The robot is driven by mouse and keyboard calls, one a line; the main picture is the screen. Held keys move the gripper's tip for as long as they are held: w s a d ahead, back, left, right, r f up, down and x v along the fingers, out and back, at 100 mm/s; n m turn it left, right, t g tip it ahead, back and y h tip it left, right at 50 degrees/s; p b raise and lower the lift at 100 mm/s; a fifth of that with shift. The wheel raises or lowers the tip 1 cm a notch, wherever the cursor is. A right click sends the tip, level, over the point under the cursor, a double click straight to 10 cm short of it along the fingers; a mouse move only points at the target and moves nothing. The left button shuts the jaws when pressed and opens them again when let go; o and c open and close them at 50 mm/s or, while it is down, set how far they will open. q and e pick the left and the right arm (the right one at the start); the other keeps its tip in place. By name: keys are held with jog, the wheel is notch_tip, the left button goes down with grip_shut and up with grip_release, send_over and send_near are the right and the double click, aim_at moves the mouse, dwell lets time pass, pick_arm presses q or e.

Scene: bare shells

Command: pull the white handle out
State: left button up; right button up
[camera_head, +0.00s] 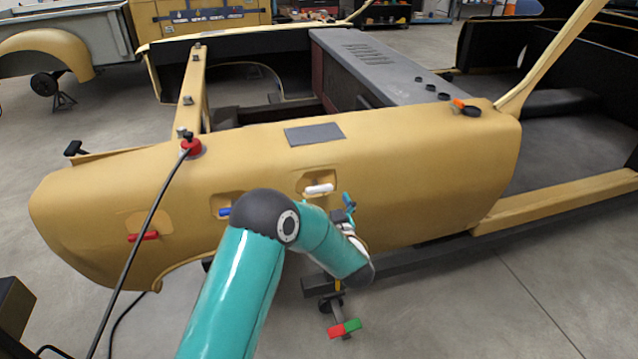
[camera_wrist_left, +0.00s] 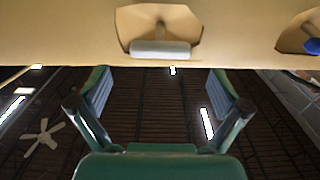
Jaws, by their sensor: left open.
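The white handle (camera_head: 320,188) is a short bar on the side of the tan car body shell, in a shallow recess. In the left wrist view the white handle (camera_wrist_left: 160,50) lies across the top middle, on a stem in its recess. My left gripper (camera_head: 345,206) is just right of and below the handle in the head view. In the left wrist view its two fingers (camera_wrist_left: 160,76) are spread wide and empty, with the handle beyond their tips and between them sideways. I see no contact. My right gripper is not in view.
A blue handle (camera_head: 224,211) is partly behind my left arm, and a red handle (camera_head: 143,237) sits further left. A red knob with a black cable (camera_head: 190,147) is on top of the shell. A red and green handle (camera_head: 344,328) is low in front, over open floor.

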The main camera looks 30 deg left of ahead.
aim_at(320, 191)
pick_arm(q)
jog(key=p+x, duration=0.1)
jog(key=x, duration=0.5)
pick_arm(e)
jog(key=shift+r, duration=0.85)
pick_arm(q)
jog(key=shift+c, duration=0.3)
jog(key=shift+d, duration=0.1)
jog(key=c, duration=1.6)
jog(key=shift+s+d+f+b, duration=0.15)
jog(key=shift+s+d+b, duration=0.05)
jog(key=shift+b, duration=0.1)
jog(key=shift+s+d+r+b, duration=0.3)
jog(key=shift+s+d+b, duration=0.05)
jog(key=shift+s+d, duration=0.3)
jog(key=shift+w+d, duration=0.1)
jog(key=shift+w, duration=0.05)
jog(key=o, duration=1.4)
jog(key=shift+c, duration=0.2)
jog(key=o, duration=0.3)
jog(key=shift+r, duration=0.1)
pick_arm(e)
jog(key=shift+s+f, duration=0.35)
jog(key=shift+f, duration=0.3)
